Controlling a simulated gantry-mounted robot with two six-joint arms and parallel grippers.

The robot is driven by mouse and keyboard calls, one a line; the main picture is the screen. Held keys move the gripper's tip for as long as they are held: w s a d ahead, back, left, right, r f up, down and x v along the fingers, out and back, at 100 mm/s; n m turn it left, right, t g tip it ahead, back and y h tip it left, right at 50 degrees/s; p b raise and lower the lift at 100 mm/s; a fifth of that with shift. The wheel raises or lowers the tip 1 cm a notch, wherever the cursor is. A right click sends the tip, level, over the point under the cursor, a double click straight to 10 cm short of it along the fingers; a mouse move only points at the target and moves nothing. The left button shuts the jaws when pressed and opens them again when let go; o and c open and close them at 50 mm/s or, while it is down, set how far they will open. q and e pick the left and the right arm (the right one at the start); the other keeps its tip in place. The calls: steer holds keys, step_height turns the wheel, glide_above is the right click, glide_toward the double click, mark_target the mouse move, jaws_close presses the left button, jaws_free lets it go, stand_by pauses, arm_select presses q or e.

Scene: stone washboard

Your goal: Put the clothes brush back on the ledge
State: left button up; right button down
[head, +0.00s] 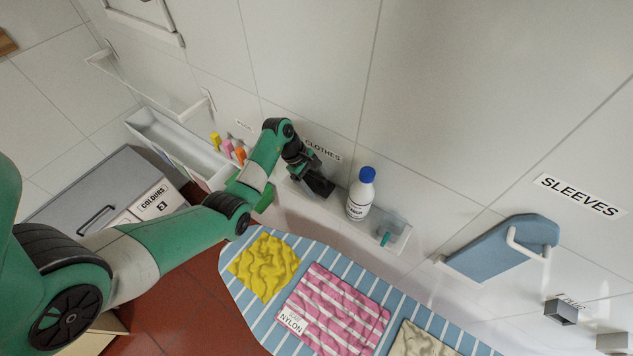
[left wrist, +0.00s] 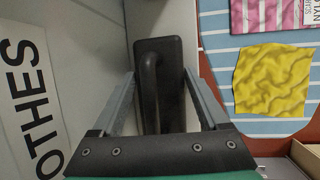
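The clothes brush (left wrist: 172,60) is a dark, rounded block with a raised handle, between the two fingers of my left gripper (left wrist: 159,76). The fingertips meet its two sides, so the gripper looks shut on it. In the head view my left gripper (head: 308,172) points down at the wall ledge (head: 398,240), below the CLOTHES label (head: 322,150). The dark brush (head: 320,186) shows at the ledge's left part. I cannot tell whether its underside touches the ledge. My right gripper is not in view.
A white bottle with a blue cap (head: 361,195) stands on the ledge just right of the brush. A small teal item (head: 384,239) lies farther right. Below is a striped ironing board (head: 240,296) with yellow (head: 265,265) and pink-striped cloths (head: 335,308).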

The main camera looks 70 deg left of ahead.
arm_select(q)
steer(key=shift+o, duration=0.3)
steer(key=shift+r, duration=0.1)
steer(key=shift+a+r, duration=0.1)
steer(key=shift+r, duration=0.15)
steer(key=v, duration=0.9)
steer(key=shift+s+a+r+p, duration=0.1)
steer(key=shift+r+p, duration=0.15)
steer(key=shift+p, duration=0.15)
steer(key=shift+p+v, duration=1.05)
steer(key=shift+p, duration=0.2)
